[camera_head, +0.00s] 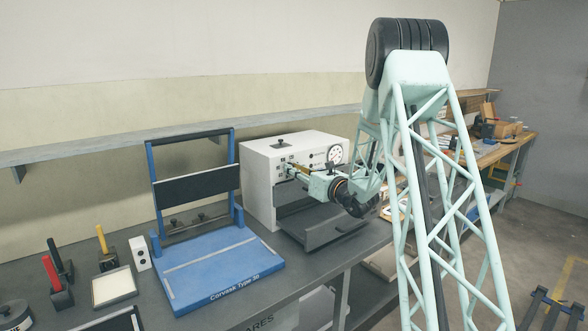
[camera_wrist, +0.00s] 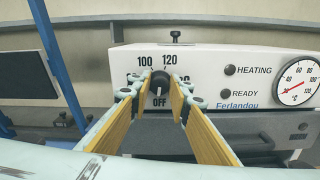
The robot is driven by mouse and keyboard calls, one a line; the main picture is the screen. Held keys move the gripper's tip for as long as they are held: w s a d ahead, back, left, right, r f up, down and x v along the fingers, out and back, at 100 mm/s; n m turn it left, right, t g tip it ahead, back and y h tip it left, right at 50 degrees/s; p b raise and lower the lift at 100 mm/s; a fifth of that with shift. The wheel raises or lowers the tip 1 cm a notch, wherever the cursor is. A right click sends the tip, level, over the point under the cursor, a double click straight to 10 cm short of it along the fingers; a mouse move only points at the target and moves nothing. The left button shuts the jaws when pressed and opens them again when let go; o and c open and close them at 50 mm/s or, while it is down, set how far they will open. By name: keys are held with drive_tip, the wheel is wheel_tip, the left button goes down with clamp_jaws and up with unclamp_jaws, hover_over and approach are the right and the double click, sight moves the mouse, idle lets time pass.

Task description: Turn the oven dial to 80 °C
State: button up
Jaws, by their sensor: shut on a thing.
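The white oven (camera_head: 258,190) stands on the bench, with my arm reaching to its front panel. In the wrist view its black dial (camera_wrist: 160,80) sits between the two yellow-lined fingers of my gripper (camera_wrist: 159,92), which are shut on it from left and right. My gripper (camera_head: 291,169) also shows at the panel in the head view. Labels 100 and 120 show above the dial and OFF below it. The fingers partly cover the side labels, so 80 is not readable. A pale mark on the dial appears to point down toward OFF.
Right of the dial are HEATING (camera_wrist: 229,70) and READY (camera_wrist: 225,97) lamps, both dark, and a round temperature gauge (camera_wrist: 298,82) with a red needle at its low end. A blue press (camera_head: 220,265) stands left of the oven. An open dark tray or door (camera_head: 325,228) juts out below the panel.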

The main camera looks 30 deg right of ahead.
drive_tip(key=shift+w+d+r+m+p, duration=0.1)
drive_tip(key=shift+m+p, duration=3.05)
drive_tip(key=shift+m, duration=1.4)
drive_tip(key=shift+w+d+r+m+p, duration=0.1)
drive_tip(key=shift+m+p, duration=3)
drive_tip(key=shift+m, duration=1.45)
drive_tip(key=shift+f, duration=0.1)
drive_tip(key=o, duration=0.9)
drive_tip(key=shift+a, duration=0.1)
drive_tip(key=shift+c, duration=0.2)
drive_tip(key=shift+f, duration=0.15)
drive_tip(key=shift+f, duration=0.1)
drive_tip(key=shift+s, duration=0.2)
